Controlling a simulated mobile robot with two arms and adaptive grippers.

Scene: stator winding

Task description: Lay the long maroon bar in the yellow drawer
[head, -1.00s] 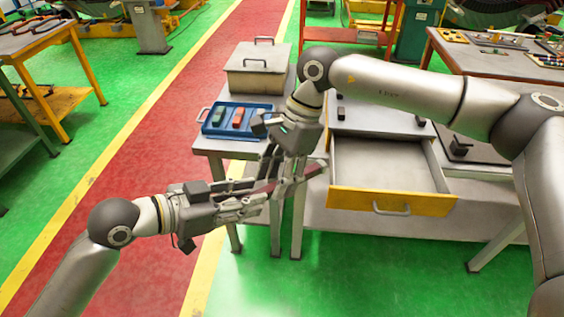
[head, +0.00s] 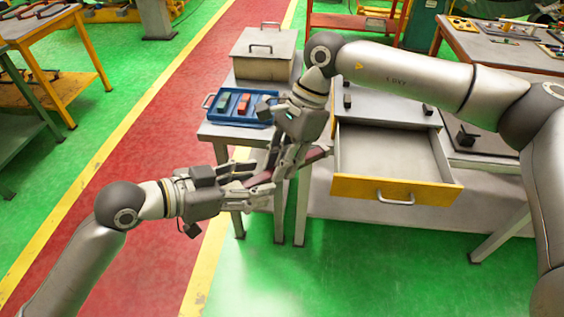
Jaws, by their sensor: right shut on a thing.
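The long maroon bar (head: 318,154) is held in the air in front of the benches, partly hidden by my grippers. My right gripper (head: 283,178) points down and is shut on the bar, whose right end sticks out past the fingers. My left gripper (head: 262,181) comes in from the left with its fingers spread, close beside the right gripper's fingers. Whether it touches the bar is hard to see. The yellow drawer (head: 430,194) is pulled out to the right of my grippers, and its grey inside looks empty.
A blue tray (head: 265,120) with a green and a red block sits on the small grey bench at left. A lidded metal box (head: 262,62) stands behind it. My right arm passes above the drawer bench. Green floor in front is clear.

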